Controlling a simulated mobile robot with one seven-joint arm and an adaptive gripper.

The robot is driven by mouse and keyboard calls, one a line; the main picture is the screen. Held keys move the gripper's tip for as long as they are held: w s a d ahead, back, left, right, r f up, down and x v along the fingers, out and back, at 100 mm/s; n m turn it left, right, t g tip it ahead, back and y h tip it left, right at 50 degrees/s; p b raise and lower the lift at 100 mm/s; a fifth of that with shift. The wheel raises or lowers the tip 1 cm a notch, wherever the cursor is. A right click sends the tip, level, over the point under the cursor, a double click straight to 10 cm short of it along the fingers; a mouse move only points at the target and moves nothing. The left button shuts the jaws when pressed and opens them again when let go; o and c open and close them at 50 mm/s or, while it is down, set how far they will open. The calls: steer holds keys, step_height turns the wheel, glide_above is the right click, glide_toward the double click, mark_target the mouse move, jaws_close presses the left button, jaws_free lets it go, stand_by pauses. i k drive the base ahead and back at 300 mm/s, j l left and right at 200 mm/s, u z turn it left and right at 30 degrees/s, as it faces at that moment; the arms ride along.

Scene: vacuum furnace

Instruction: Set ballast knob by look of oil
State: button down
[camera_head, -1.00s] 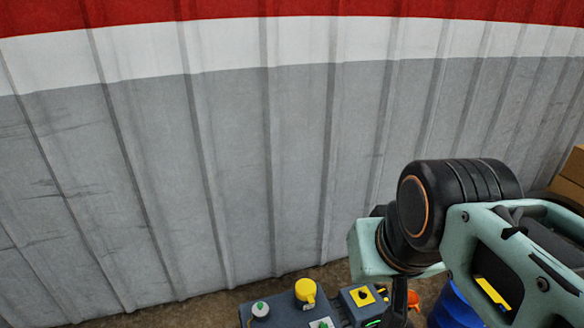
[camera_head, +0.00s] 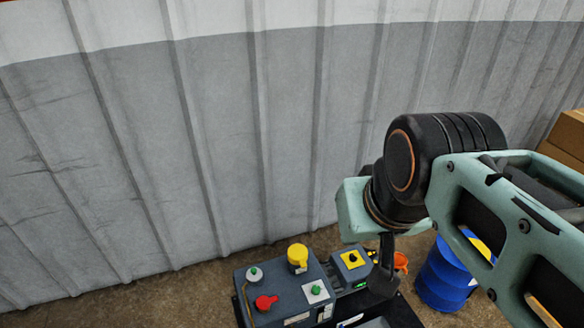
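A dark grey machine (camera_head: 285,283) stands on the floor at the bottom centre. On its top are a green knob on a white plate (camera_head: 315,290), a red knob (camera_head: 266,303), a yellow cap (camera_head: 298,257) and a smaller green knob (camera_head: 254,272). A box at its right carries a black knob on a yellow plate (camera_head: 350,258) and a small green light (camera_head: 361,284). I cannot tell which knob is the ballast knob, and no oil is visible. My gripper (camera_head: 384,278) seems to be the dark part hanging below my wrist, above the machine's right side; its fingers cannot be made out.
A blue drum (camera_head: 443,282) stands right of the machine, partly behind my arm. A small orange object (camera_head: 400,262) is beside it. Cardboard boxes (camera_head: 568,135) are stacked at the right edge. A grey corrugated wall (camera_head: 220,140) closes the back; brown floor is bare at left.

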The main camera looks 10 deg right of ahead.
mark_target(315, 291)
steer(key=k+l, duration=0.1)
steer(key=k, duration=0.4)
steer(key=k+l+z, duration=0.1)
steer(key=k, duration=0.45)
steer(key=k+l, duration=0.1)
steer(key=k, duration=0.4)
